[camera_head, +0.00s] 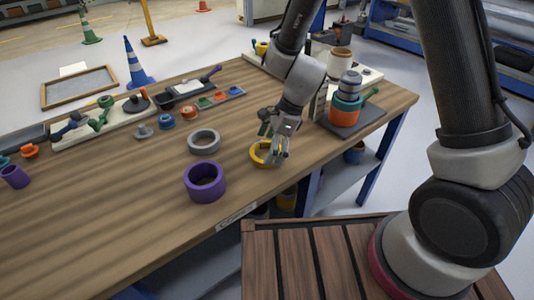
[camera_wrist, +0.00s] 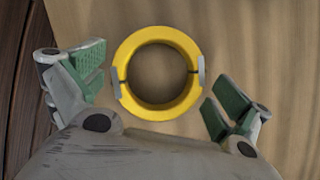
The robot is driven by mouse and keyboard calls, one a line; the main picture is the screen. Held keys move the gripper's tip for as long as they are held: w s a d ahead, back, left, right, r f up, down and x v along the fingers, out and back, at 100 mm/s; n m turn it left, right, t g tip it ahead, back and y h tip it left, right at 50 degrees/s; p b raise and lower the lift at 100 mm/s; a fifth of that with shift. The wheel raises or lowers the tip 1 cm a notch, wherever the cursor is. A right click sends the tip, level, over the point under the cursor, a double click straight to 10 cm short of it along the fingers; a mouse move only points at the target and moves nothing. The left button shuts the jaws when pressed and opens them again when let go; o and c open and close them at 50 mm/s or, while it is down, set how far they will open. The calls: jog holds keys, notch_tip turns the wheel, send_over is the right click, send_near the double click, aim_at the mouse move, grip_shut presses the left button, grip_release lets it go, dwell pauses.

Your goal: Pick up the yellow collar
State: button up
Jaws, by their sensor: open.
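The yellow collar (camera_head: 258,158) is a ring lying on the wooden workbench (camera_head: 120,225), near its front edge towards the right. In the wrist view the yellow collar (camera_wrist: 188,49) shows whole, with a grey clip on each side and bare wood through its hole. My gripper (camera_head: 277,152) is over the collar's right side in the head view and hides part of it. In the wrist view my gripper (camera_wrist: 155,92) is open, with a green-padded finger on either side of the collar. No contact with the collar shows there.
A purple ring (camera_head: 205,183) and a grey ring (camera_head: 204,142) lie to the left of the collar. An orange stack (camera_head: 345,108) on a dark base stands to the right. Small coloured parts and trays are farther back. The bench's front left is clear.

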jog(key=c, duration=0.9)
